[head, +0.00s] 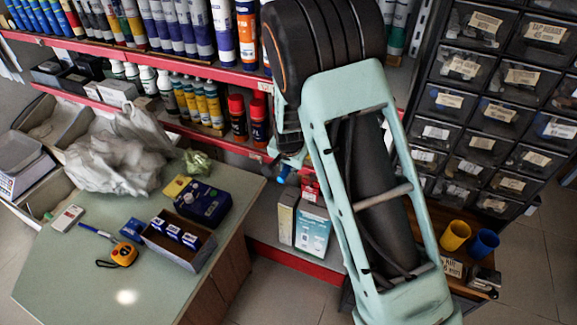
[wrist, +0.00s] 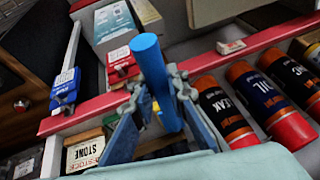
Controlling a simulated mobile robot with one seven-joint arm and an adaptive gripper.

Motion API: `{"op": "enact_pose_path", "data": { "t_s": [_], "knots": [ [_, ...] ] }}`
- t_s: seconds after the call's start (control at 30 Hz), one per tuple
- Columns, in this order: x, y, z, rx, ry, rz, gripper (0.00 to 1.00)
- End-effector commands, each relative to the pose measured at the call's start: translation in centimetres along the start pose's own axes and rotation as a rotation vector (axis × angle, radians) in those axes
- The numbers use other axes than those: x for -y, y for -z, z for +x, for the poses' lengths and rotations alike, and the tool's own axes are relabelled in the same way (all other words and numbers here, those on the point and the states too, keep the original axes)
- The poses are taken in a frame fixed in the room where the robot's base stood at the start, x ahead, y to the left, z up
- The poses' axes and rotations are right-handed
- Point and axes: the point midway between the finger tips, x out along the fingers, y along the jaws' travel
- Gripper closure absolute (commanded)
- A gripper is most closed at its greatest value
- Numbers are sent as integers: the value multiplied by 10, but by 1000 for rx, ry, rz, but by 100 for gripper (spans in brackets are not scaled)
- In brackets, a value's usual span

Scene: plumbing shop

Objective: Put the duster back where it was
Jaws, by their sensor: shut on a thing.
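My gripper (wrist: 160,98) is shut on a plain blue cylinder (wrist: 149,58), which looks like the handle of the duster. The cylinder sticks out beyond the fingers in the wrist view, slightly tilted. Its other end is hidden by the fingers and my wrist, and no bristles or head show. In the head view my gripper (head: 287,163) is mostly hidden under my arm, in front of the red-edged shelves. A small blue bit of the held thing (head: 283,173) shows there.
Spray cans (wrist: 262,102) stand on a red-edged shelf close to my gripper. Boxes (head: 312,228) stand on the lower shelf. A counter (head: 80,265) with a tape measure (head: 124,254) is at left. Drawer bins (head: 485,115) and yellow and blue cups (head: 455,236) are at right.

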Motion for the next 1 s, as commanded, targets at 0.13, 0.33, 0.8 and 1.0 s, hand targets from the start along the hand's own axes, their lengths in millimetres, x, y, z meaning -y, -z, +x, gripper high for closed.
{"op": "enact_pose_path", "data": {
  "t_s": [0.13, 0.33, 0.8, 1.0],
  "knots": [
    [0, 0, 0, -1, 1, 0, 100],
    [0, 0, 0, 0, 0, 0, 69],
    [2, 0, -19, -2, 2, -2, 69],
    [2, 0, -56, -2, 3, -2, 69]
  ]
}}
